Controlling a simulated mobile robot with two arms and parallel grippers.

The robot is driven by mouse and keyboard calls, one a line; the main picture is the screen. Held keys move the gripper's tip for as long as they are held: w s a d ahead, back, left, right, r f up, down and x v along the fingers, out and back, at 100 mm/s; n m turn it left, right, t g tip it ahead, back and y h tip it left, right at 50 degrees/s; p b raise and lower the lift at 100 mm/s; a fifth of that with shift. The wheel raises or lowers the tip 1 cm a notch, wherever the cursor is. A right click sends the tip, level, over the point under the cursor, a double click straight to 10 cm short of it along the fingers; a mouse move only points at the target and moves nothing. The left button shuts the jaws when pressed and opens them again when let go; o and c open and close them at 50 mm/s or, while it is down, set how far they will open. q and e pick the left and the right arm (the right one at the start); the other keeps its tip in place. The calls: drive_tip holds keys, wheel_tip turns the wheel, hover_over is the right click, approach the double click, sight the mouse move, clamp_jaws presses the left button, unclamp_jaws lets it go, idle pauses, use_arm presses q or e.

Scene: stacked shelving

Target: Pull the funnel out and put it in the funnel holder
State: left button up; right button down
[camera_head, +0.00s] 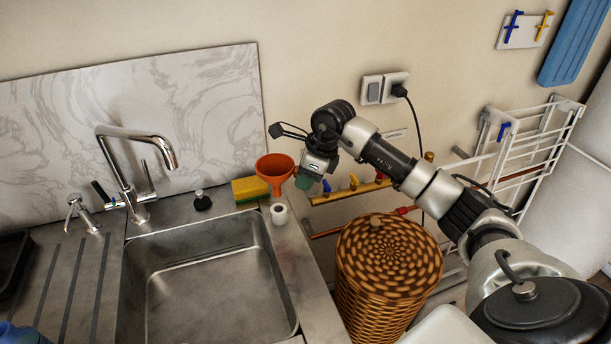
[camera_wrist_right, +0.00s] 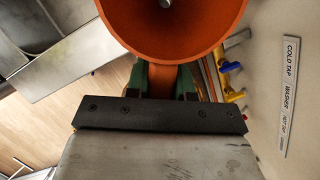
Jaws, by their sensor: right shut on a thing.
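The orange funnel (camera_head: 275,165) is at the back right corner of the counter, wide mouth up, beside the sponge. My right gripper (camera_head: 304,182) comes from the right and is shut on the funnel's side below the rim. In the right wrist view the funnel (camera_wrist_right: 172,45) fills the top, with the green fingers (camera_wrist_right: 162,82) on either side of its narrow part. A small white cylinder with a hole in its top (camera_head: 279,213), possibly the funnel holder, stands just below the funnel in the picture. Whether the spout touches anything is unclear. My left gripper is out of view.
A yellow-green sponge (camera_head: 249,188) and dark stopper (camera_head: 202,200) sit behind the sink (camera_head: 208,280). A chrome faucet (camera_head: 140,165) stands at left. Right of the counter are a wicker basket (camera_head: 388,260), pipes with coloured taps (camera_head: 354,183) and a white rack (camera_head: 535,150).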

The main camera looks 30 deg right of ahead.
drive_tip(key=shift+f+b, duration=1.35)
drive_tip(key=shift+f, duration=0.7)
drive_tip(key=shift+b, duration=0.3)
drive_tip(key=shift+f+b, duration=1.6)
drive_tip(key=shift+f, duration=0.5)
drive_tip(key=c, duration=0.9)
unclamp_jaws()
drive_tip(key=shift+r, duration=0.1)
drive_tip(key=b+v, duration=0.1)
drive_tip(key=v, duration=0.9)
drive_tip(key=shift+r, duration=0.35)
drive_tip(key=shift+s+d, duration=0.15)
